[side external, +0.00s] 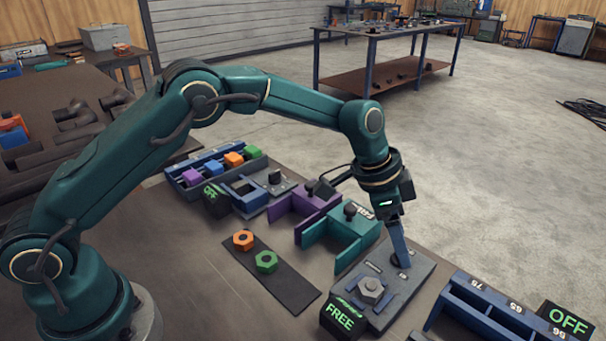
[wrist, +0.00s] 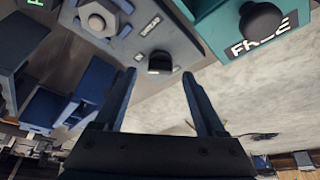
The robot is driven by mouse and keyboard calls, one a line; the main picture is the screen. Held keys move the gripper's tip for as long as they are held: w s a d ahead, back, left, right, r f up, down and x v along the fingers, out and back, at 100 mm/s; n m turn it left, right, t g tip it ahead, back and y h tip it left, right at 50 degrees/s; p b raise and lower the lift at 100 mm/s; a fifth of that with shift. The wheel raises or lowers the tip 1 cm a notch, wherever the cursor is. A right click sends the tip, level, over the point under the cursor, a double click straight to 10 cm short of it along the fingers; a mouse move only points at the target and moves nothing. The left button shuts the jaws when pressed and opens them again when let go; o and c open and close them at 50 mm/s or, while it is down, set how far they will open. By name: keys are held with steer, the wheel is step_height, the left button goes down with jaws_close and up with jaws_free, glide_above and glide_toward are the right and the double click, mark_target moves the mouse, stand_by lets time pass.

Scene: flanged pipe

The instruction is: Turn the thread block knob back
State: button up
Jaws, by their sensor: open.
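The thread block (side external: 415,272) is a grey plate at the front right of the bench, with a hexagonal metal piece (side external: 371,287) on it. Its small dark knob (wrist: 160,62) shows in the wrist view beside a printed label. The metal piece also shows there at the upper left (wrist: 97,20). My gripper (wrist: 158,75) is open, with its two fingertips left and right of the knob; I cannot tell whether they touch it. In the side view, my gripper (side external: 402,262) reaches down to the plate's far end and mostly hides the knob.
A sign reading FREE (side external: 342,316) stands at the plate's near edge. A teal fixture (side external: 345,240) with a dark knob stands just behind. A blue numbered rack (side external: 490,310) and an OFF sign (side external: 568,322) stand right. Orange (side external: 244,239) and green (side external: 266,261) nuts lie on a dark strip.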

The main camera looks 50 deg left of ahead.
steer(key=shift+x, duration=0.85)
jaws_close()
steer(key=n, duration=0.2)
steer(key=n+t+y, duration=0.1)
steer(key=n, duration=0.1)
steer(key=shift+s+d+n+y, duration=0.1)
steer(key=shift+d+n+y, duration=0.05)
steer(key=shift+n+y, duration=0.2)
steer(key=n+y, duration=0.1)
steer(key=n, duration=0.4)
steer(key=shift+d+t+y, duration=0.1)
steer(key=shift+t+y, duration=0.2)
steer(key=shift+y, duration=0.05)
